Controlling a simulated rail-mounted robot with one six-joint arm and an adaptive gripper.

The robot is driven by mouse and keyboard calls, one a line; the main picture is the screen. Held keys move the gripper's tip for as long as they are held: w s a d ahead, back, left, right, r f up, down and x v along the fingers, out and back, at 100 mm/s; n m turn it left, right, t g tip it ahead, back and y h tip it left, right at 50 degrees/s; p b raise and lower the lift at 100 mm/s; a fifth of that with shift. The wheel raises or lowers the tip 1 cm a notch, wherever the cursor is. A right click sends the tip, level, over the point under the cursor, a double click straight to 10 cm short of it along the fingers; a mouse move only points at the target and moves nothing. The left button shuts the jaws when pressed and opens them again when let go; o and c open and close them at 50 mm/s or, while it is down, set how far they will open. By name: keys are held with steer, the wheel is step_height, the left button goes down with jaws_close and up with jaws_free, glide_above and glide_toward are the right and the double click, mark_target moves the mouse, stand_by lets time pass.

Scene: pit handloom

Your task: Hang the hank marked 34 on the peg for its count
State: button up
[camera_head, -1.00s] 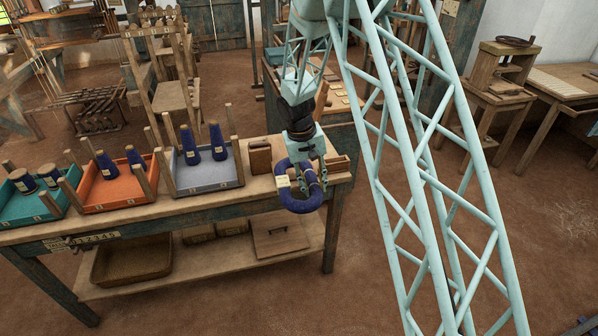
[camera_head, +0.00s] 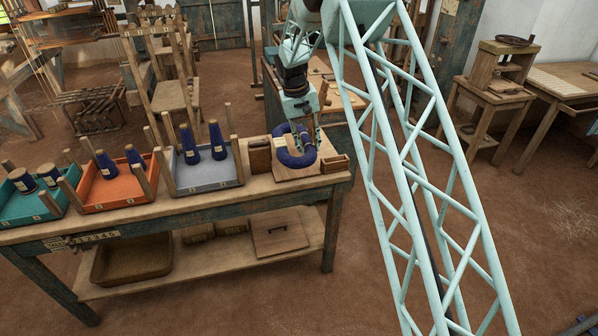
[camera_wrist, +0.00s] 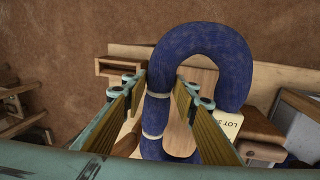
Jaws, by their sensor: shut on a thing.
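My gripper (camera_head: 308,122) holds a dark blue ring-shaped hank (camera_head: 293,159) at the right end of the bench. In the wrist view the fingers (camera_wrist: 160,88) close on the left strand of the hank (camera_wrist: 221,62), which has pale ties. I cannot read which peg bears 34.
Blue cones (camera_head: 217,140) stand in the trays, close to the pegs. A brown wooden box (camera_head: 259,156) and a small open wooden box (camera_head: 335,164) sit on the bench near the hank. A basket (camera_head: 130,262) is on the lower shelf.

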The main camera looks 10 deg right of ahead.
glide_toward(298, 126)
steer(key=shift+n, duration=0.3)
steer(key=s+d+f, duration=0.1)
steer(key=s, duration=0.1)
steer(key=s+d+f, duration=0.1)
steer(key=s+d, duration=0.1)
steer(key=shift+s+d+f, duration=0.1)
steer(key=shift+d+f, duration=0.05)
steer(key=shift+d, duration=0.15)
steer(key=shift+f, duration=0.1)
step_height(298, 126, down, 13)
steer(key=shift+f+b, duration=0.15)
steer(key=shift+b, duration=0.6)
steer(key=shift+f, duration=0.1)
steer(key=shift+f, duration=1.95)
steer(key=o, duration=0.9)
steer(key=shift+f, duration=0.1)
steer(key=shift+f+b, duration=0.1)
steer(key=shift+b, duration=0.2)
steer(key=a+r, duration=0.1)
steer(key=r, duration=0.3)
steer(key=a+r+p, duration=0.1)
steer(key=r, duration=0.4)
steer(key=r+p, duration=0.1)
steer(key=r, duration=0.3)
steer(key=shift+s+a+r, duration=0.2)
steer(key=shift+a+r, duration=0.05)
steer(key=shift+a, duration=0.15)
